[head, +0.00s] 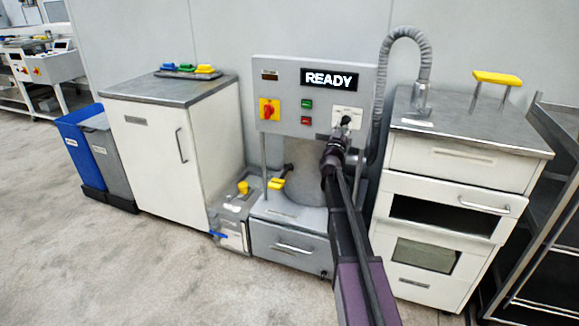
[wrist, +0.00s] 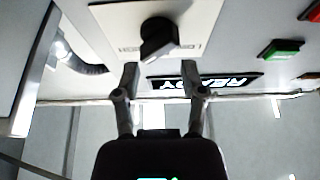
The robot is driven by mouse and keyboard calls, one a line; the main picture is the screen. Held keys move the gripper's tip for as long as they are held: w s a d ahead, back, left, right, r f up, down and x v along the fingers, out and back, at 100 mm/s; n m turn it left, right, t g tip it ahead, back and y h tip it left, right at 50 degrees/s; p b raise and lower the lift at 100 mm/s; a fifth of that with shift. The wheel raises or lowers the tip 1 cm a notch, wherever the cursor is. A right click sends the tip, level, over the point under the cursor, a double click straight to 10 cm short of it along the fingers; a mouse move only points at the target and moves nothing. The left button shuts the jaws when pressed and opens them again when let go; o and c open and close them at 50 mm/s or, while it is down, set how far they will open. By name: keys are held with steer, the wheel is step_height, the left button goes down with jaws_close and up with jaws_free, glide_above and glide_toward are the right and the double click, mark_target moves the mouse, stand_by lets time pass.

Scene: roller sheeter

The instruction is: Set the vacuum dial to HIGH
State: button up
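In the head view my gripper (head: 341,134) is close to the dial. Which setting the knob points to cannot be told.
The panel (head: 285,75) also carries a red-yellow switch (head: 269,109), a green button (head: 307,104) and a red button (head: 306,121). A grey hose (head: 385,75) rises just right of the dial. White cabinets (head: 165,140) flank the machine. Floor in front is clear.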

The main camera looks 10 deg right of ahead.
steer(key=b+v, duration=0.4)
steer(key=v, duration=0.7)
steer(key=s+a+n+g+y+p, duration=0.3)
steer(key=a+n+y+p, duration=0.1)
steer(key=a+y+p, duration=0.3)
steer(key=s+a+n+g+y+p, duration=0.3)
steer(key=a+n+y+p, duration=0.1)
steer(key=a+y+p, duration=0.3)
steer(key=shift+a+r+p, duration=0.2)
steer(key=shift+a+p, duration=0.95)
steer(key=shift+a, duration=0.6)
steer(key=s+a+f+g, duration=0.1)
steer(key=s+f+g, duration=0.25)
steer(key=s, duration=0.45)
steer(key=s+f+m+g+h, duration=0.1)
steer(key=s+f+g, duration=0.2)
steer(key=s+g, duration=0.35)
steer(key=s+a+f+g, duration=0.1)
steer(key=s+f+g, duration=0.2)
steer(key=s, duration=0.7)
step_height(320, 180, up, 15)
steer(key=p, duration=1.5)
steer(key=shift+f, duration=0.2)
